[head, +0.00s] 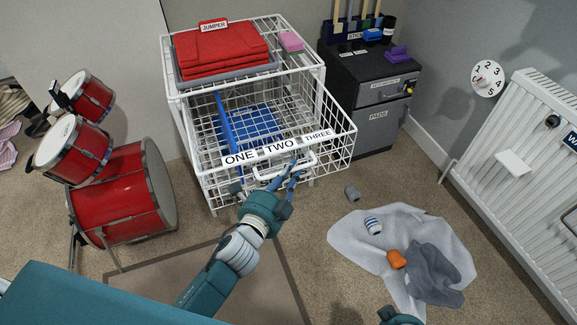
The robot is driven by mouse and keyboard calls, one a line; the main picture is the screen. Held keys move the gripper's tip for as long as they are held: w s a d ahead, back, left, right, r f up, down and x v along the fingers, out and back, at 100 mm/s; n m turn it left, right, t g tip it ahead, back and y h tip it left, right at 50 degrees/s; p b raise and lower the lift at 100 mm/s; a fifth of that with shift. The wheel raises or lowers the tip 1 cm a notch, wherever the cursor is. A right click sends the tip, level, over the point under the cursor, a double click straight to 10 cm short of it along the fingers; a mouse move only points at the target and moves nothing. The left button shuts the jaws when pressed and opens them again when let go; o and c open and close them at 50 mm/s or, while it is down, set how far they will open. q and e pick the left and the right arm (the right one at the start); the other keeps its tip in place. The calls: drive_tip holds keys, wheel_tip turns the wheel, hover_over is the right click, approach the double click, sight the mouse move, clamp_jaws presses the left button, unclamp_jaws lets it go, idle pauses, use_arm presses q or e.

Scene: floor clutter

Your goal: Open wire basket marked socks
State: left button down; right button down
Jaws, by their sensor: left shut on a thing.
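A white wire basket (338,150) stands out from the front of a white wire drawer unit (172,98). Its front rail carries labels ONE, TWO and THREE; I can read no socks label. Blue dividers and a blue lining (250,122) show inside it. My left gripper (291,179) is shut on the white handle (302,163) at the basket's front. The gripper hides part of the handle and the lower front. A teal and dark part of my right arm (400,317) shows at the bottom edge; its finger state is unclear.
Red folded jumpers (220,48) lie on top of the unit. Red drums (120,195) stand left, a dark cabinet (375,110) right, and a radiator (520,165) far right. A pale cloth (350,240) with small items lies on the carpet.

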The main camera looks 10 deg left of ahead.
use_arm(q)
drive_tip(key=shift+f, duration=0.1)
drive_tip(key=c, duration=1.9)
unclamp_jaws()
drive_tip(key=shift+c, duration=0.2)
drive_tip(key=v, duration=1.2)
drive_tip(key=shift+a, duration=0.1)
